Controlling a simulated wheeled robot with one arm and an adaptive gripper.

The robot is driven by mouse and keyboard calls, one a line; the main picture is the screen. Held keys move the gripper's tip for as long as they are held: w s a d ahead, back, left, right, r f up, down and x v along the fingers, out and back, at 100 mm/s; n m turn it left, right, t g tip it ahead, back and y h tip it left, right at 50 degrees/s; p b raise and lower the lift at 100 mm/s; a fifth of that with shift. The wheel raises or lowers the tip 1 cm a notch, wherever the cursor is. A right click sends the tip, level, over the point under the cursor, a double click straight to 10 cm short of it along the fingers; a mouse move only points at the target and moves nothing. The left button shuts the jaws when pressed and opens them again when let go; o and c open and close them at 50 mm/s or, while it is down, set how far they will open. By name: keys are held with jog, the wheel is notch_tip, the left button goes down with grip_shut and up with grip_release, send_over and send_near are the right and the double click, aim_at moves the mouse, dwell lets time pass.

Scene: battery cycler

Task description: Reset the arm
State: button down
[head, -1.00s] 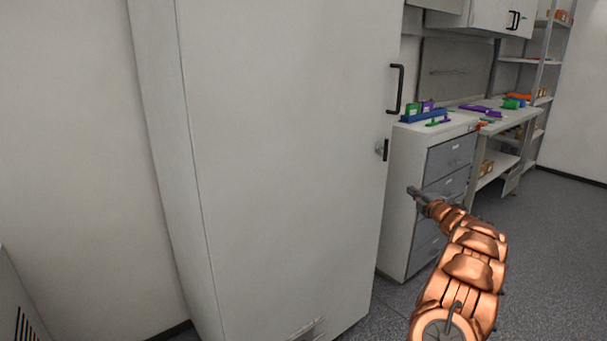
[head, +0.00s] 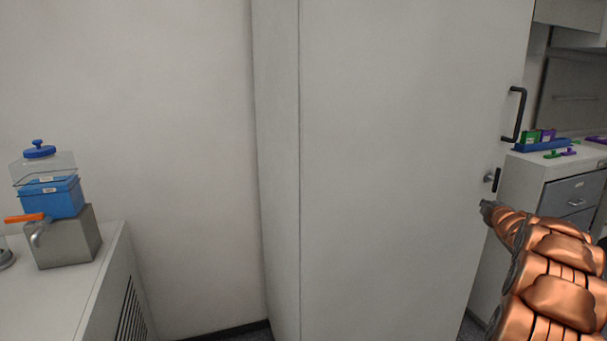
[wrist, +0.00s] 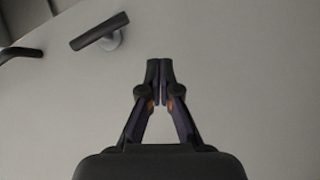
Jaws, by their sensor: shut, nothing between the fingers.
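My gripper (head: 487,210) is at the end of my copper-coloured arm on the right of the head view. It is in front of the tall white cabinet door, just below the small lever latch. In the wrist view my gripper (wrist: 159,65) has its two dark fingertips together with nothing between them. The lever latch (wrist: 101,32) shows above and left of the fingertips there, apart from them.
The tall cabinet (head: 400,150) is closed, with a black handle (head: 516,115). A drawer unit (head: 570,195) with a blue tray (head: 542,146) stands to its right. At left, a low white unit (head: 75,285) carries a grey block (head: 65,245) and a blue container (head: 50,197).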

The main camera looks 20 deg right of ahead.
jog(key=s+a+m+g+y, duration=0.1)
jog(key=a+m+g, duration=0.3)
jog(key=a, duration=1.4)
jog(key=s+a+f+m+g+y, duration=0.1)
jog(key=s+a+f+g, duration=0.1)
jog(key=s+a, duration=0.45)
jog(key=s+a+f+m+g+y, duration=0.1)
jog(key=s+a+f+g, duration=0.15)
jog(key=a, duration=0.75)
jog(key=s+a+f+m+g+y, duration=0.1)
jog(key=s+a+f+g+y, duration=0.15)
jog(key=s+a, duration=0.75)
jog(key=s+a+f+g+y, duration=0.1)
jog(key=s+a+f+g, duration=0.15)
jog(key=s+a, duration=0.75)
jog(key=s+a+f+m+g+y, duration=0.1)
jog(key=s+a+g+y, duration=0.3)
jog(key=s, duration=1.1)
notch_tip(320, 180, up, 14)
jog(key=a+t+h+p, duration=0.1)
jog(key=h+p, duration=0.1)
jog(key=p, duration=1.1)
jog(key=shift+a+r+t, duration=0.15)
jog(key=shift+a+t, duration=0.15)
jog(key=shift+t, duration=0.05)
jog(key=shift+h, duration=0.25)
